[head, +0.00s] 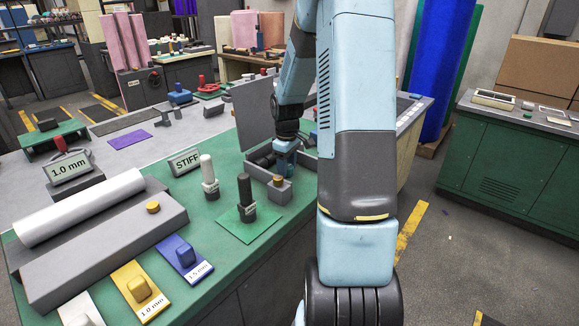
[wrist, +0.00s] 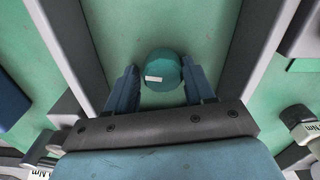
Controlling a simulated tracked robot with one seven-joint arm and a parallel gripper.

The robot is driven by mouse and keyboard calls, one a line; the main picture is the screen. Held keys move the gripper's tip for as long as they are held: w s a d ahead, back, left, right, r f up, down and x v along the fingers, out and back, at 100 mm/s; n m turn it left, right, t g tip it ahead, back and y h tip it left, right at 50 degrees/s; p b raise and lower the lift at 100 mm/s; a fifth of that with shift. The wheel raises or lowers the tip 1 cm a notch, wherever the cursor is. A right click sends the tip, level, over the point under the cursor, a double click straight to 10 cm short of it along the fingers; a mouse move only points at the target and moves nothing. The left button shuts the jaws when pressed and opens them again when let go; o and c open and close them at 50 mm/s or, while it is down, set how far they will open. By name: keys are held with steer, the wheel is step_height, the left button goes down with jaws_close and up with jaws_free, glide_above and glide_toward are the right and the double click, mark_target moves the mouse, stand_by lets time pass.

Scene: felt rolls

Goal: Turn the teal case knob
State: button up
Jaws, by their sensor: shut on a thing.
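The teal case knob (wrist: 162,66) is round, with a small white mark on its top, and shows in the wrist view between my fingers. My gripper (wrist: 160,72) is shut on it, one blue finger on each side. In the head view my gripper (head: 286,158) points down at the open grey case, whose raised lid (head: 243,112) stands behind it. The knob is hidden there by my gripper and the case. Grey bars (wrist: 258,45) run along both sides of the knob in the wrist view.
A small grey block with a brass knob (head: 279,181) stands just in front of my gripper. Black-handled (head: 245,190) and white-handled (head: 207,170) tools stand upright to the left. A "STIFF" sign (head: 185,161) and a white roll (head: 82,207) are farther left on the green bench.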

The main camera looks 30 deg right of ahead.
steer(key=o, duration=0.4)
steer(key=shift+c, duration=0.2)
step_height(320, 180, up, 14)
steer(key=shift+f, duration=0.2)
stand_by(0.3)
